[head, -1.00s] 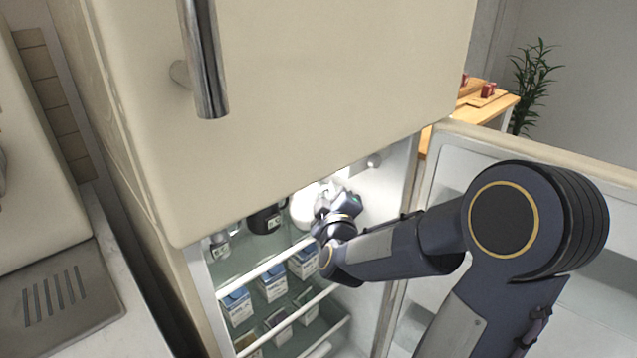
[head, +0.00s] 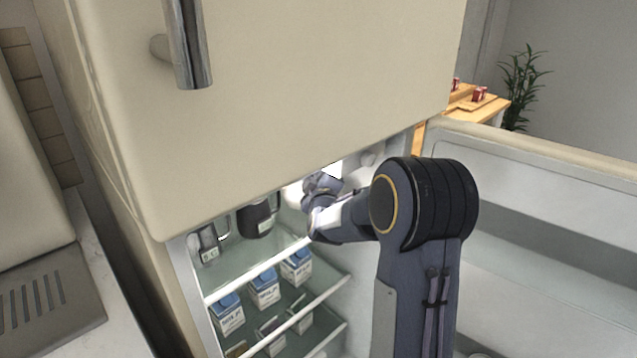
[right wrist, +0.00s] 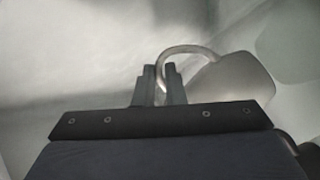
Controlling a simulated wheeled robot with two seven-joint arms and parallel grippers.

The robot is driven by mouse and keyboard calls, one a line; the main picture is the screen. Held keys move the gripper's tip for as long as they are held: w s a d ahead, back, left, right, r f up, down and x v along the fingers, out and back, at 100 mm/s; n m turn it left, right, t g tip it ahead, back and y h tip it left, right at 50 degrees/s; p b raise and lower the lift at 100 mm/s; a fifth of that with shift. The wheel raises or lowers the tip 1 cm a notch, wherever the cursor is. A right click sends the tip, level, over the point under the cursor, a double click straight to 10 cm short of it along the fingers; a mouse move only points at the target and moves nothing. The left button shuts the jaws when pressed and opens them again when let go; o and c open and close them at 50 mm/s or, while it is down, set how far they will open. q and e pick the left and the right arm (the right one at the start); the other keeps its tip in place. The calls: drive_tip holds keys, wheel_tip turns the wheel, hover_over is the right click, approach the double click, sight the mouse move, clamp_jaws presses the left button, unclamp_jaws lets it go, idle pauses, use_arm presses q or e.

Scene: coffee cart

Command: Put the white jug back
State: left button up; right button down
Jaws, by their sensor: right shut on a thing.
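The white jug (right wrist: 238,84) shows in the right wrist view, grey in the shade, with its curved handle (right wrist: 188,49) between my fingers. My right gripper (right wrist: 160,85) is shut on that handle. In the head view my right gripper (head: 322,186) reaches into the open lower compartment of the fridge, at the upper shelf. Only a bright white patch of the jug (head: 293,194) shows there, behind the gripper and under the upper door. Whether the jug's base touches the shelf cannot be seen. My left gripper is not in view.
A dark jug (head: 254,220) and a clear container (head: 209,240) stand on the glass shelf (head: 240,268) left of my gripper. Several blue and white cartons (head: 264,289) stand below. The closed upper door (head: 270,110) overhangs; the open lower door (head: 540,215) is on the right.

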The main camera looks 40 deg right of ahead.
drive_tip(key=shift+f, duration=0.2)
drive_tip(key=shift+f, duration=0.15)
drive_tip(key=c, duration=1.5)
unclamp_jaws()
